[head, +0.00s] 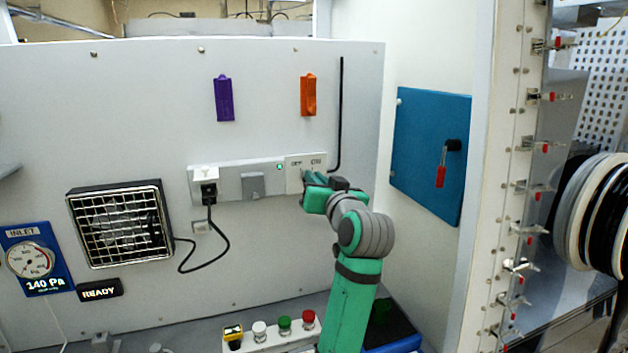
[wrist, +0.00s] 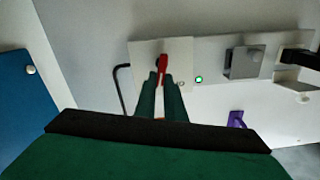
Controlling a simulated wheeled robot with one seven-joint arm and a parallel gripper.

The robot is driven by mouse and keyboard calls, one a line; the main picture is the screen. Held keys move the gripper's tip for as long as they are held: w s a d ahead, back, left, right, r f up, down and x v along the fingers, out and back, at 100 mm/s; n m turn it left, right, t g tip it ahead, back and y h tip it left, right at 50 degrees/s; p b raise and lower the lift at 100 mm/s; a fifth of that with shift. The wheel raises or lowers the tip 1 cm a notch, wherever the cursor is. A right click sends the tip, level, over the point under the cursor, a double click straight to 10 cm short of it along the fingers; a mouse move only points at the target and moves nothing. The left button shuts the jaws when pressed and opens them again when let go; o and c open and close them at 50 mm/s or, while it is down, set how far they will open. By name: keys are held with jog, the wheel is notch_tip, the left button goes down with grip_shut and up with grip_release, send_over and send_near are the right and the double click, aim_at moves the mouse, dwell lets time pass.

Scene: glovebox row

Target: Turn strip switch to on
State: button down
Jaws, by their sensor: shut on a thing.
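The power strip (head: 235,192) runs across the back wall. Its right end carries a white switch plate (head: 291,178) marked OFF on the left and ON on the right. My gripper (head: 307,178) is at this plate and hides the switch lever in the head view. In the wrist view, the red strip switch lever (wrist: 162,63) stands out on the plate (wrist: 140,58) between the tips of my gripper (wrist: 161,82). The fingers are shut on the lever. Which mark the lever points to cannot be told. A green lamp (head: 280,167) beside the plate is lit.
A black plug (head: 208,190) and a grey block (head: 254,186) sit on the strip's left part. A bent black rod (head: 340,115) is close right of the plate. Purple (head: 224,98) and orange (head: 308,95) handles are above. A blue panel (head: 420,150) is on the right wall.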

jog(key=shift+d+f+m, duration=0.15)
jog(key=shift+d+m, duration=0.05)
jog(key=shift+m, duration=1.3)
jog(key=c, duration=1.8)
grip_release()
jog(key=shift+c, duration=0.2)
jog(key=shift+d, duration=0.1)
jog(key=v, duration=1)
jog(key=shift+s, duration=0.35)
jog(key=shift+d, duration=0.15)
